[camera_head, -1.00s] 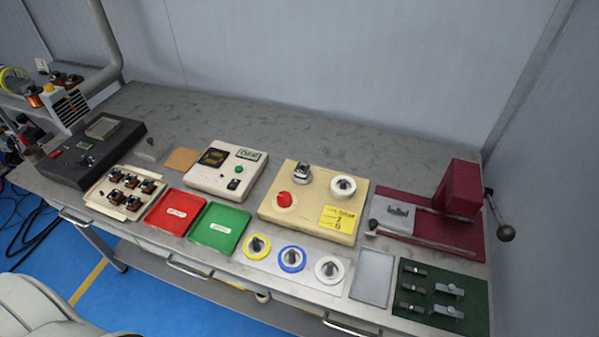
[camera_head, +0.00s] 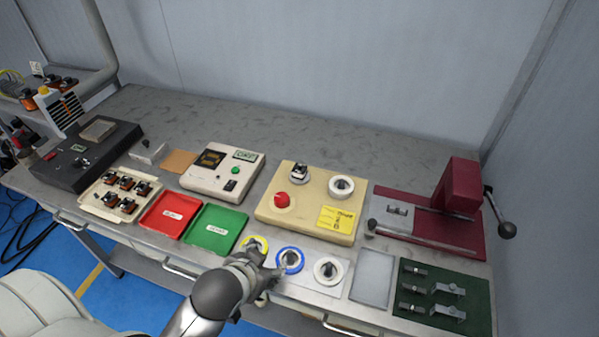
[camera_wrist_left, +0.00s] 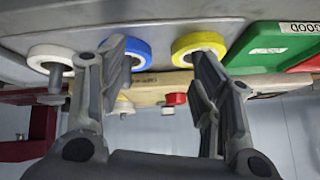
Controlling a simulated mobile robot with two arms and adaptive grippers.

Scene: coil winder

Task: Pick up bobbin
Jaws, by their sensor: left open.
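Three bobbins stand in a row on a pale plate (camera_head: 316,291) at the table's front edge: a yellow one (camera_head: 251,242), a blue one (camera_head: 290,260) and a white one (camera_head: 327,270), each with a dark centre. The left wrist view also shows the yellow bobbin (camera_wrist_left: 199,42), the blue bobbin (camera_wrist_left: 138,53) and the white bobbin (camera_wrist_left: 46,56). My left gripper (camera_head: 270,264) is open and empty at the front edge, near the yellow and blue bobbins, and partly hides the yellow one. Whether a finger touches a bobbin I cannot tell. My right gripper is not in view.
Green (camera_head: 215,229) and red (camera_head: 170,213) trays lie left of the bobbins. A beige unit (camera_head: 311,220) with a red knob stands behind them. An empty grey tray (camera_head: 372,278), a green mat (camera_head: 470,297) with metal parts and a dark red press (camera_head: 462,187) are at right.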

